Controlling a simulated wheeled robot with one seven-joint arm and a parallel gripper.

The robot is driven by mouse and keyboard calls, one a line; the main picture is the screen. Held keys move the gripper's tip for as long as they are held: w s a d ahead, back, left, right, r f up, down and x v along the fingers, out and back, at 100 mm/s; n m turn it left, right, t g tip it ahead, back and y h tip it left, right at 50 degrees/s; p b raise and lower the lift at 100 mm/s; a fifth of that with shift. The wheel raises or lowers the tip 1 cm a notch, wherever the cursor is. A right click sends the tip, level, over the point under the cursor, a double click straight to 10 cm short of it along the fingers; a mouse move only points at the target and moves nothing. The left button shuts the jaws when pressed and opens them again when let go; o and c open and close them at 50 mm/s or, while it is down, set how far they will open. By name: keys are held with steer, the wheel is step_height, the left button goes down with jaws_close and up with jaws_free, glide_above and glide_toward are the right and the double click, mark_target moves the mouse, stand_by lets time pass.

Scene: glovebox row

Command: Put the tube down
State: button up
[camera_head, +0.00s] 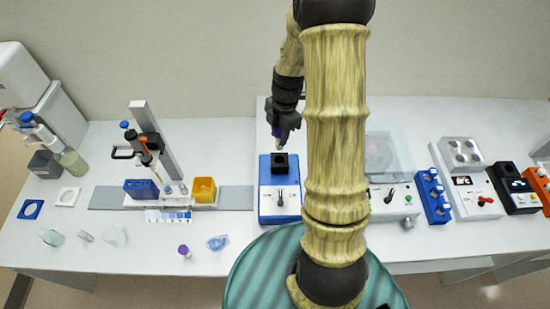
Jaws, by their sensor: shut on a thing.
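My gripper (281,126) is at the upper middle of the head view, pointing down and shut on a small tube (279,142). A purple part shows between the fingers with a pale end below it. The tube appears to be over the black block (280,162) on the blue and white device (265,200). I cannot tell whether the tube touches the block. Another small tube with a purple cap (184,249) stands on the white bench at the front left.
My arm hides the bench right of the blue device. A pipette stand (157,140), a blue rack (141,188) and a yellow container (204,190) stand to the left. Several instruments (465,190) line the right. The bench (130,265) has free room at the front left.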

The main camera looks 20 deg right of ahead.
steer(key=shift+s+r, duration=0.1)
steer(key=shift+s, duration=0.1)
step_height(320, 180, down, 6)
steer(key=shift+w+r+p, duration=0.1)
steer(key=shift+w+p, duration=0.05)
steer(key=shift+p, duration=0.95)
step_height(320, 180, down, 4)
steer(key=shift+r+p, duration=0.2)
steer(key=shift+p, duration=0.6)
steer(key=shift+f, duration=0.35)
steer(key=shift+f, duration=0.1)
